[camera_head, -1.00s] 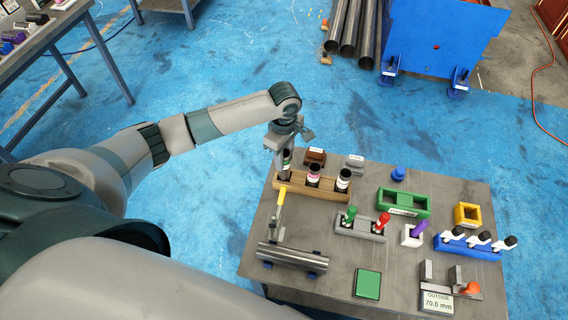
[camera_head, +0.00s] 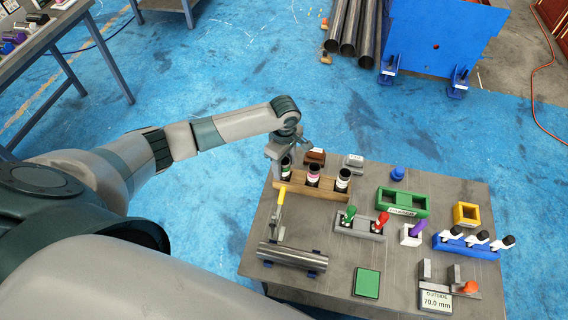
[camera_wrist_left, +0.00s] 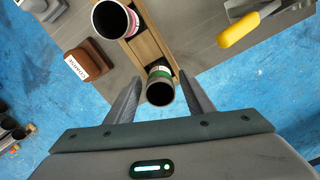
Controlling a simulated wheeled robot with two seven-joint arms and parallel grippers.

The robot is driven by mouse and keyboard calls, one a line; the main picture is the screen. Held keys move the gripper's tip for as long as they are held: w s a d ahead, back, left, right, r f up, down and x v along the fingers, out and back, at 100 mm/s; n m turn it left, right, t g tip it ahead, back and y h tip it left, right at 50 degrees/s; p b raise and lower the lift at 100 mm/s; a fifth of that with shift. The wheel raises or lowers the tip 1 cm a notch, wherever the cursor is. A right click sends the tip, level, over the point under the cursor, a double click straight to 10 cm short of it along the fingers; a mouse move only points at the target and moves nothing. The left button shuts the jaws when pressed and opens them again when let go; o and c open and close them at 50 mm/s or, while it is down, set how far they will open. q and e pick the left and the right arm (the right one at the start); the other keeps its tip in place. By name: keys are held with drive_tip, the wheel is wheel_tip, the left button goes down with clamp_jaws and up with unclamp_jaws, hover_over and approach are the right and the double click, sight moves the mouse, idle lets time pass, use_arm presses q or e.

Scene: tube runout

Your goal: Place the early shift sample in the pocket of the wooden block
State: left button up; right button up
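A long wooden block (camera_head: 322,191) stands at the back left of the table and holds three upright dark-topped tubes. The left tube (camera_head: 286,169) has a green band, the middle tube (camera_head: 313,174) a pink one, and the right tube (camera_head: 343,180) a white one. No shift name is readable on them. My left gripper (camera_wrist_left: 160,84) points down over the left end of the block. Its fingers are apart, one on each side of the green-banded tube (camera_wrist_left: 160,89), with gaps showing. My right gripper is not in view.
A brown labelled block (camera_head: 315,156) and a grey block (camera_head: 353,160) stand behind the wooden block. A yellow-handled tool (camera_head: 281,196) lies in front, near a metal pipe (camera_head: 292,257). A grey rack (camera_head: 359,229), green tray (camera_head: 403,203) and blue rack (camera_head: 467,247) stand right.

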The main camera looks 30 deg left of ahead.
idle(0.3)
use_arm(q)
drive_tip(key=shift+r, duration=0.2)
wheel_tip(320, 180, up, 12)
drive_tip(key=b, duration=0.1)
drive_tip(key=shift+b, duration=0.35)
